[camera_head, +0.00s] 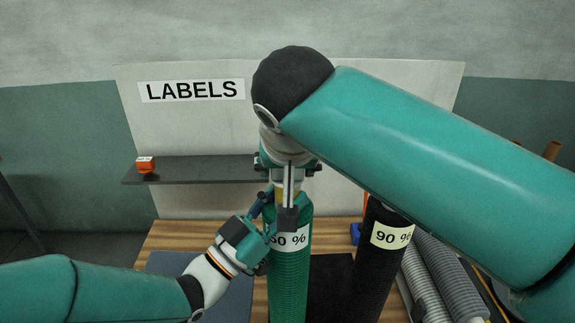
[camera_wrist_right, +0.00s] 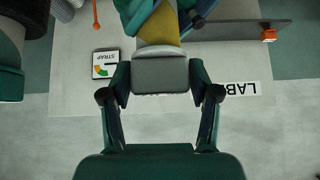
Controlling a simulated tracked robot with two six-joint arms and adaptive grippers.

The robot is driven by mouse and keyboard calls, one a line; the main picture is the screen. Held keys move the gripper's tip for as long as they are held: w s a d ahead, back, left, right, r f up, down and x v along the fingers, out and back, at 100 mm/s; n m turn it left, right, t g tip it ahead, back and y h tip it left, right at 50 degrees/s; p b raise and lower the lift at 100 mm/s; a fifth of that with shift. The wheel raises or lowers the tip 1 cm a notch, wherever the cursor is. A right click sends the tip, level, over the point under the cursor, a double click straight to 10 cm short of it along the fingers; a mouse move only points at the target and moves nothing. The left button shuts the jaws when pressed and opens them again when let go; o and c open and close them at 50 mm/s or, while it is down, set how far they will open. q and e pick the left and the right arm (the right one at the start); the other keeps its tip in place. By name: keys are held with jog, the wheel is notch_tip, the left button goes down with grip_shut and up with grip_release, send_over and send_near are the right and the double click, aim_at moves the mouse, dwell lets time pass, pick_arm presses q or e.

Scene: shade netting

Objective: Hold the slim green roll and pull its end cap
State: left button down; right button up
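The slim green roll (camera_head: 287,285) stands upright on the table, with a part-covered white "% " label near its top. My left gripper (camera_head: 268,225) comes from the lower left and is shut on the roll's upper part; its far finger is partly hidden. My right gripper (camera_head: 288,172) points down over the roll's top. In the right wrist view a grey block, seemingly the end cap (camera_wrist_right: 160,76), sits between the fingers with both pads against it. A yellow section (camera_wrist_right: 160,30) shows just beyond the block, with teal parts past it.
A black roll (camera_head: 376,280) marked "90 %" stands close on the right, with grey ribbed rolls (camera_head: 430,275) beside it. A dark shelf (camera_head: 205,170) with a small orange box (camera_head: 145,165) runs behind, under the "LABELS" sign (camera_head: 191,90). A blue-grey mat (camera_head: 232,298) lies left.

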grip_shut()
jog(key=shift+w+r, duration=0.1)
jog(key=shift+r, duration=0.3)
jog(key=shift+r, duration=0.45)
jog(key=shift+r, duration=1.45)
jog(key=shift+r, duration=2)
